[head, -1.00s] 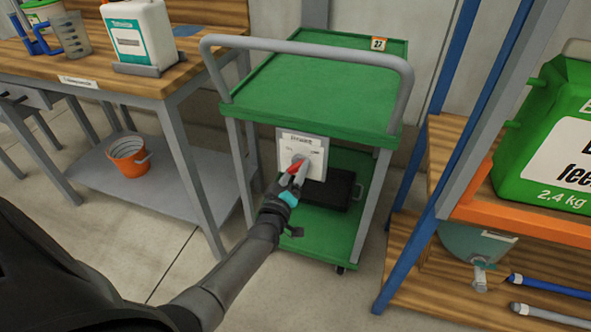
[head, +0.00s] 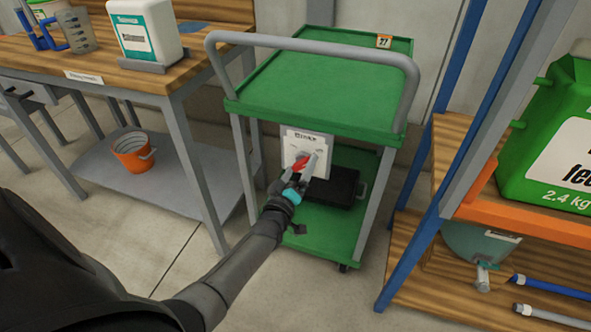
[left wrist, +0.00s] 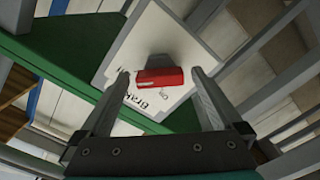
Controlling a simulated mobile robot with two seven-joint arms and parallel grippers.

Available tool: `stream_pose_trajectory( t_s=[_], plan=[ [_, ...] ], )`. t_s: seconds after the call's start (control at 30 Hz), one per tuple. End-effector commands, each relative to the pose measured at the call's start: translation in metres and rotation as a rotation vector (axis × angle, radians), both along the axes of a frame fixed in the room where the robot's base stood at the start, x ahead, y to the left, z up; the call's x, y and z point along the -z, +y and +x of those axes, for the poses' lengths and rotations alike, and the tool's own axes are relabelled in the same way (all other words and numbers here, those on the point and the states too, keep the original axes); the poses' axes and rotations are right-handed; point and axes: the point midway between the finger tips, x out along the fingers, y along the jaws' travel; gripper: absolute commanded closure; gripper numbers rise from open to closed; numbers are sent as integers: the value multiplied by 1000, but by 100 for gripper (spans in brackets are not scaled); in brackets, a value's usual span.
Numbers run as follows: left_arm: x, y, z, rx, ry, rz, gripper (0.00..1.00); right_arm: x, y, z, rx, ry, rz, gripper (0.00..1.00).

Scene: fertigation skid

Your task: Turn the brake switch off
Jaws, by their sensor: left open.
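The brake switch is a red handle (head: 304,163) on a white plate (head: 296,139) fixed to the front of the green cart (head: 318,85). In the left wrist view the red handle (left wrist: 160,77) sits on a grey hub, and the plate (left wrist: 117,70) carries the word "Brake", partly cut by the fingers. My left gripper (head: 302,174) is open at the plate. Its two fingers (left wrist: 153,98) stand on either side of the handle with gaps; whether they touch it is not clear. My right gripper is not in view.
A wooden workbench (head: 120,75) with a white jug (head: 147,36) stands left, an orange bucket (head: 133,152) on its lower shelf. A blue-framed rack (head: 440,170) with a green container (head: 560,140) stands right. A black box (head: 335,187) lies on the cart's lower shelf.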

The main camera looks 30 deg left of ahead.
Motion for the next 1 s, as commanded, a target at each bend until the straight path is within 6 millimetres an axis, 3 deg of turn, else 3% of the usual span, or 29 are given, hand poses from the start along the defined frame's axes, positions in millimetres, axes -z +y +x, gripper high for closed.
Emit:
stream_pose_trajectory(
  t_s=[0.1, 0.27, 1.0],
  plan=[
    [0, -1, -5, 1, 2, 0, 0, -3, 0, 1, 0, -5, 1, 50],
    [-1, -5, -21, 1, 2, 0, 0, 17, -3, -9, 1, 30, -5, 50],
    [-1, -29, -121, 0, 3, -1, 0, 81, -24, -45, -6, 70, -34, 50]
  ],
)
